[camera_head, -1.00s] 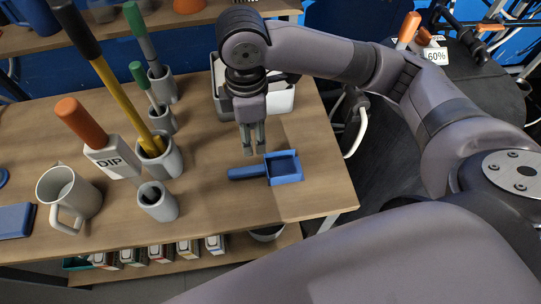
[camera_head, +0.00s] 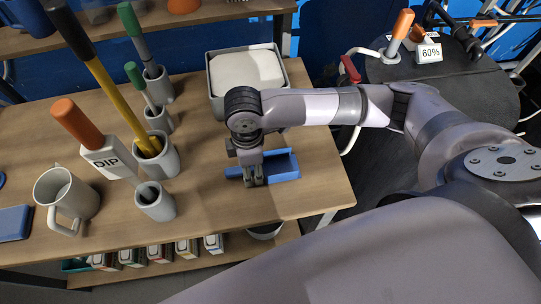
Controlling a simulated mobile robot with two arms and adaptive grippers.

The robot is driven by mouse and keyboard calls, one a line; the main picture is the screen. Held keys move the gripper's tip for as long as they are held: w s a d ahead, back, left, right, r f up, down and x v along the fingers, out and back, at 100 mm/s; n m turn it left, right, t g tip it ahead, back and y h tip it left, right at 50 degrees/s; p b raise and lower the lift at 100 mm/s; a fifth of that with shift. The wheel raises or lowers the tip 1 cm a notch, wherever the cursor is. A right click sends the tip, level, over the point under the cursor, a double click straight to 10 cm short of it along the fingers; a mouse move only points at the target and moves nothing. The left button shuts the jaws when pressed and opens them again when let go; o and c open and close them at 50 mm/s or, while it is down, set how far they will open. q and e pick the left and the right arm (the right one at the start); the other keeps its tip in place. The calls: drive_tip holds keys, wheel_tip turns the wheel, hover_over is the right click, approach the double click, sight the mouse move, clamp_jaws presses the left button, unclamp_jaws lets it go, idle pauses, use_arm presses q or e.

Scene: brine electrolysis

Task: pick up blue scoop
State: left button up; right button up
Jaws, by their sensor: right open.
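The blue scoop (camera_head: 283,165) lies on the wooden table near its right end, with its tray part to the right and its handle (camera_head: 233,172) to the left. My right gripper (camera_head: 254,182) points down at the scoop, over the place where the handle meets the tray. Its fingers are open and hide part of the handle. I cannot tell whether they touch the scoop. My left gripper is out of view.
A grey bin with white contents (camera_head: 247,72) stands behind the scoop. Grey cups with tools and a DIP-labelled orange-handled item (camera_head: 108,158) stand to the left, beside a white mug (camera_head: 66,198). The table's front right is clear.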

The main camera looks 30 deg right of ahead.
drive_tip(key=shift+f, duration=0.1)
clamp_jaws()
idle(0.5)
